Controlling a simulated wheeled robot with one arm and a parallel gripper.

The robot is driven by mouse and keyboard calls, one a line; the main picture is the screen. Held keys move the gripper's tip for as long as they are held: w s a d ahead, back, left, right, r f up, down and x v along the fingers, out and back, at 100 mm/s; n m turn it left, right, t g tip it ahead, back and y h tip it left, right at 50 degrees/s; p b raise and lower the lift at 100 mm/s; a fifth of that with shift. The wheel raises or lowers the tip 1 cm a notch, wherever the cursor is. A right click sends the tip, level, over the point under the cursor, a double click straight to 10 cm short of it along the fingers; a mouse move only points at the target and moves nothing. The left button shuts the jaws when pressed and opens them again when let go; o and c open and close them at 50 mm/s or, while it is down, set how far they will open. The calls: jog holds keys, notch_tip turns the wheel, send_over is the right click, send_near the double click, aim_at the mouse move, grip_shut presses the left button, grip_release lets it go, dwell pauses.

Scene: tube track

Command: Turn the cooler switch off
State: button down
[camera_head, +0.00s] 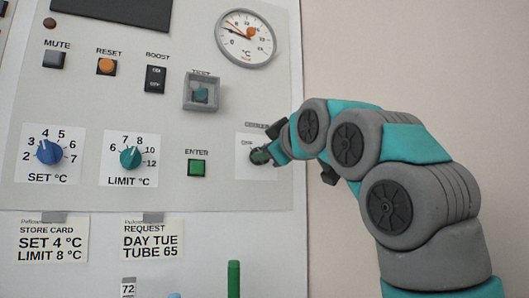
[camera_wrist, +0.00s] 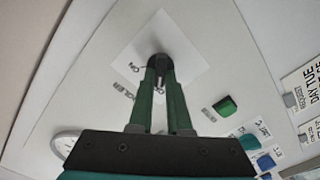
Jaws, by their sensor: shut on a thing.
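The cooler switch is a dark knob on a white square plate (camera_head: 248,170) at the right edge of the panel, mostly hidden in the head view. In the wrist view the dark knob (camera_wrist: 160,62) sits on the plate (camera_wrist: 190,50), between the tips of my fingers. My gripper (camera_head: 266,154) is at the knob and shut on it. In the wrist view its two green fingers (camera_wrist: 160,80) reach up to the knob. An "OFF" mark shows at the plate's upper left in the head view; the knob's exact pointing is hard to tell.
Left of the plate is the green ENTER button (camera_head: 197,168). Further left are the LIMIT dial (camera_head: 130,158) and the SET dial (camera_head: 48,151). A framed button (camera_head: 202,93) and a round gauge (camera_head: 246,38) are above. Bare wall lies right of the panel.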

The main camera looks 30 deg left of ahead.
jog(key=c, duration=0.9)
grip_release()
jog(key=shift+o, duration=0.2)
jog(key=b+v, duration=0.1)
jog(key=v, duration=0.6)
jog(key=shift+s+d+b, duration=0.25)
jog(key=shift+d+b, duration=0.05)
jog(key=shift+b, duration=0.05)
